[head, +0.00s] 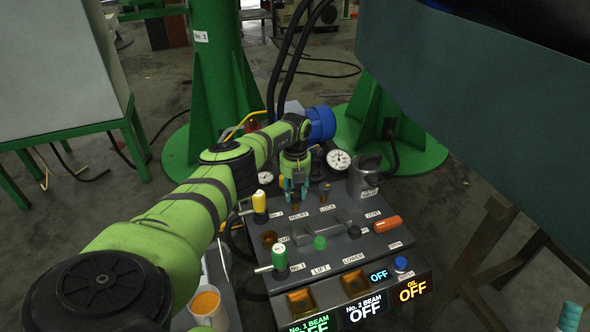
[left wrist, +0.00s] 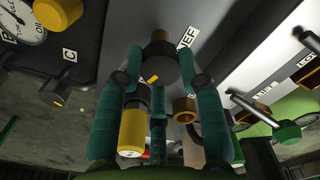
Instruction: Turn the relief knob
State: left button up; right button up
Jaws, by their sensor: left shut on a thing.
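The relief knob (left wrist: 157,64) shows in the left wrist view as a dark round knob with a small yellow mark and a brass-coloured part beyond it. It sits beside a label whose visible letters end in "IEF". My left gripper (head: 294,194) points down at the panel just behind the RELIEF label (head: 299,215). In the left wrist view its teal fingers lie on both sides of the knob, shut on it. The fingers hide the knob in the head view. A teal piece at the bottom right of the head view looks like a finger of my right gripper (head: 570,317).
A yellow-topped lever (head: 259,201) stands left of my gripper, and a green-topped lever (head: 279,257) stands nearer. An orange handle (head: 387,224) lies at the panel's right.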

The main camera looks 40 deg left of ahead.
aim_at(296, 192)
pick_arm(q)
jog(key=shift+w+d+r, duration=0.1)
jog(key=shift+w+d, duration=0.05)
jog(key=shift+w, duration=0.1)
jog(key=o, duration=1.1)
jog(key=shift+o, duration=0.2)
jog(key=shift+s, duration=0.1)
notch_tip(296, 192, up, 12)
